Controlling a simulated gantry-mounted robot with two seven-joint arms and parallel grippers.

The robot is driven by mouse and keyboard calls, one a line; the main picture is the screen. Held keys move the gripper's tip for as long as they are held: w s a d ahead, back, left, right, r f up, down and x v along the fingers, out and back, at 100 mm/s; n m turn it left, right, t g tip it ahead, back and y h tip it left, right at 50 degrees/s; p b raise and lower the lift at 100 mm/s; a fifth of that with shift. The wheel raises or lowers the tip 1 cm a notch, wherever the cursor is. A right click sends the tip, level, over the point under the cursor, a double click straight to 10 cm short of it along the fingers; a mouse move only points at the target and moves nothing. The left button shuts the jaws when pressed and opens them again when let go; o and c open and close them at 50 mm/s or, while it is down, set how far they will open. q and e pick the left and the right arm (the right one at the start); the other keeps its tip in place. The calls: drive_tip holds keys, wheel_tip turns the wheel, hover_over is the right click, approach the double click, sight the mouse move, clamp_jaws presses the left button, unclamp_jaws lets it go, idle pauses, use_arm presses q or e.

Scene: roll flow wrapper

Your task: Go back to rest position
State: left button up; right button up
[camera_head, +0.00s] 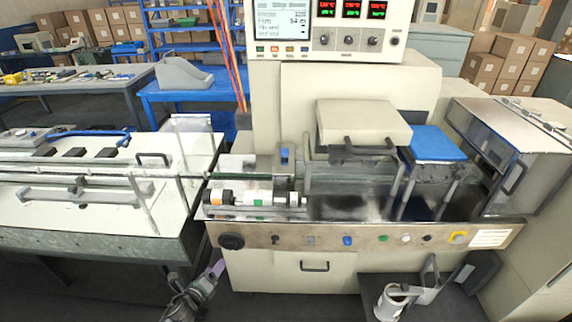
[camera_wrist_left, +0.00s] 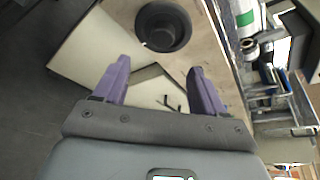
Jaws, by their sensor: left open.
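My left gripper (camera_head: 212,276) is low in front of the wrapper machine's front panel (camera_head: 375,238), at the bottom left of the head view. In the left wrist view its two purple fingers (camera_wrist_left: 160,88) stand apart with nothing between them. A round black knob (camera_wrist_left: 163,27) on the machine's panel lies ahead of the fingers, apart from them; it also shows in the head view (camera_head: 231,241). My right gripper does not show clearly in either view.
A roll with white and green bands (camera_head: 255,198) lies on the machine above the knob. A white conveyor table (camera_head: 100,220) stands at the left. A dark shelf with a white canister (camera_head: 389,303) juts out at the lower right. Dark floor is free below the conveyor.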

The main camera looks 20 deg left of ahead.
use_arm(q)
drive_tip(key=s+d+f+n+g+h, duration=0.1)
drive_tip(key=s+d+f+n, duration=0.1)
drive_tip(key=s+d+f, duration=0.4)
drive_tip(key=s+d+f+n+g, duration=0.1)
drive_tip(key=s+d+f, duration=0.2)
drive_tip(key=s+d, duration=0.45)
drive_tip(key=s+d+r+n+g, duration=0.4)
drive_tip(key=s+d+r+n, duration=0.25)
drive_tip(key=d+n, duration=0.3)
drive_tip(key=s+a+r+n+g, duration=0.3)
drive_tip(key=s+r+n+g, duration=0.2)
drive_tip(key=s+r+n, duration=0.65)
wheel_tip(320, 180, up, 35)
drive_tip(key=w+p, duration=0.1)
drive_tip(key=p, duration=3.4)
drive_tip(key=shift+d, duration=0.35)
